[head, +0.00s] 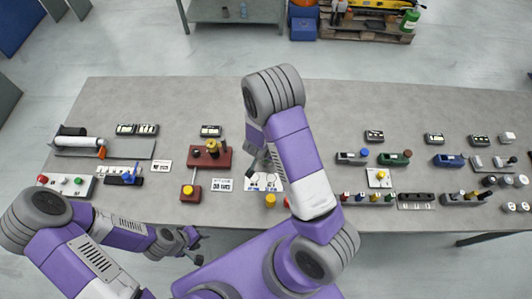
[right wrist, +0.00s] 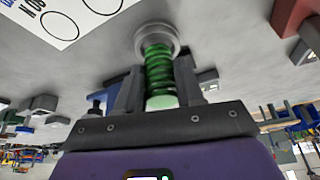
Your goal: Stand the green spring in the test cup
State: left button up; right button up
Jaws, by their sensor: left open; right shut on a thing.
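My right gripper (right wrist: 158,82) is shut on the green spring (right wrist: 159,66), with one dark finger on each side of the coil. The spring's far end meets a round grey metal piece (right wrist: 156,38) that looks like the test cup. I cannot tell whether the spring's end is inside it or only against its rim. In the head view my right gripper (head: 260,162) is low over the middle of the table, and my arm hides the spring and cup. My left gripper (head: 188,241) is open and empty, off the table's front edge.
A white card with circles (head: 251,183) lies by my right gripper; it also shows in the right wrist view (right wrist: 68,18). A red-brown block (head: 210,158) stands to the left. Several small fixtures line the grey table (head: 190,100), whose back is clear.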

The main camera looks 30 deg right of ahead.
jog(key=shift+f+b, duration=0.5)
jog(key=shift+f, duration=0.2)
jog(key=o, duration=1.1)
jog(key=shift+o, duration=0.5)
jog(key=o, duration=0.4)
notch_tip(320, 180, up, 7)
jog(key=p, duration=0.7)
